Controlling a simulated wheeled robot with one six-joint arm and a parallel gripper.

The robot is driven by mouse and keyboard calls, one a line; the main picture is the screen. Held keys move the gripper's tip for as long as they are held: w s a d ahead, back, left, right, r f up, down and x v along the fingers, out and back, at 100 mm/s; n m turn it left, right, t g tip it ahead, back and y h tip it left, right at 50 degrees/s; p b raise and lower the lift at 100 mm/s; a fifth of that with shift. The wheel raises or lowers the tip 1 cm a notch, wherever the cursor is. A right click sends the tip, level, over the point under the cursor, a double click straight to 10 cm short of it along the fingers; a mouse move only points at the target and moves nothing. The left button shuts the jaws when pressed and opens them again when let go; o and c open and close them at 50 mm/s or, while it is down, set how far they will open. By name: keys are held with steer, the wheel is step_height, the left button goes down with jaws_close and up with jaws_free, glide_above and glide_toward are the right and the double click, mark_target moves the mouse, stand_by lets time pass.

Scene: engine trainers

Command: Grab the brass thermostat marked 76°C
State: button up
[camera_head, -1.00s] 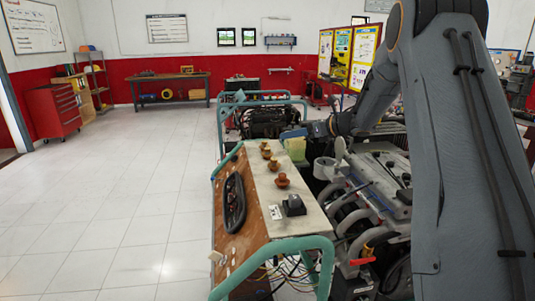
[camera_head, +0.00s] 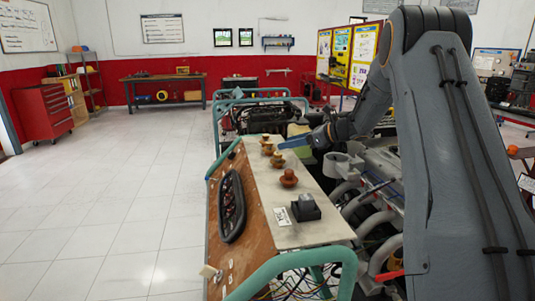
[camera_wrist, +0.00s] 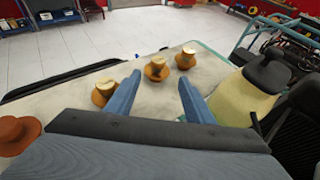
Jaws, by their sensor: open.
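Several small thermostats stand in a row on the pale top of the engine trainer's panel (camera_head: 310,228). In the wrist view, three have brass-coloured tops and orange-brown flanges: a left one (camera_wrist: 103,93), a middle one (camera_wrist: 157,69) and a far one (camera_wrist: 185,60). A fourth (camera_wrist: 18,133), reddish-brown all over, is at the left edge; it is the nearest in the head view (camera_head: 289,178). No 76°C marking is readable. My gripper (camera_wrist: 160,82) is open and empty, its blue fingers above the panel top. The middle and far thermostats appear between the fingers, beyond the tips.
A black box (camera_head: 305,208) and a white label card (camera_head: 281,216) are at the panel's near end. A yellow-green part (camera_wrist: 245,96) with a black cap stands right of the fingers. Engine pipes (camera_head: 368,215) lie right of the panel. The floor on the left is clear.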

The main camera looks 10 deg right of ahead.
mark_target(272, 147)
steer(key=shift+p+x, duration=1.95)
steer(key=shift+x, duration=1.75)
steer(key=shift+s+a, duration=0.1)
steer(key=shift+s, duration=0.15)
steer(key=shift+c, duration=0.3)
steer(key=c, duration=0.6)
